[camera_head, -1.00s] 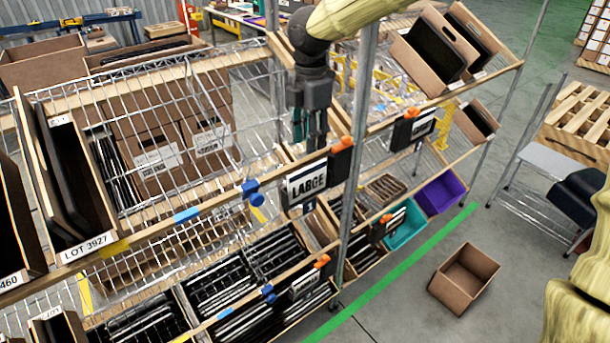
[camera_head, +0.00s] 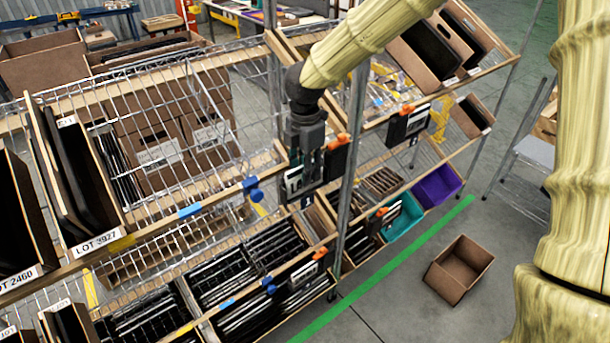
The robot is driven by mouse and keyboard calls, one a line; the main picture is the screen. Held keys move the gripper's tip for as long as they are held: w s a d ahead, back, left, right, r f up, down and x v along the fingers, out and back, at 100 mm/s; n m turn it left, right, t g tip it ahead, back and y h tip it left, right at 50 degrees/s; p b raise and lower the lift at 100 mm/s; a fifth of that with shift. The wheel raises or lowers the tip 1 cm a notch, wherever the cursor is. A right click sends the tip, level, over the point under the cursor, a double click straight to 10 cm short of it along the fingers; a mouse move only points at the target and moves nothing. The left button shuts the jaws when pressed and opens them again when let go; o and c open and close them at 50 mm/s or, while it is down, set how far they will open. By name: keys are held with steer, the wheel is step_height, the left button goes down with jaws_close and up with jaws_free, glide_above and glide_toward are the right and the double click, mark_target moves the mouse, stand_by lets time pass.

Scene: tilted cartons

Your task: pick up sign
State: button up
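A black-framed sign (camera_head: 293,183) with a white face hangs on the shelf's front rail, beside the upright post. My gripper (camera_head: 303,168) hangs down in front of it and covers most of its lettering. I cannot tell whether the fingers touch the sign or how far apart they are. An orange clip (camera_head: 338,141) shows at the sign's upper right. Similar signs hang on the right shelf (camera_head: 408,124), on the lower left shelf (camera_head: 302,274) and on the lower right shelf (camera_head: 383,221).
A metal post (camera_head: 353,160) stands just right of my gripper. Tilted cartons (camera_head: 95,240) fill the left shelf. A teal bin (camera_head: 405,220) and a purple bin (camera_head: 438,187) sit low at right. An empty carton (camera_head: 459,270) lies on the open floor.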

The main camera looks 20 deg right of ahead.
steer(key=shift+s+r, duration=0.1)
steer(key=shift+s, duration=0.1)
steer(key=shift+w, duration=0.1)
jaws_close()
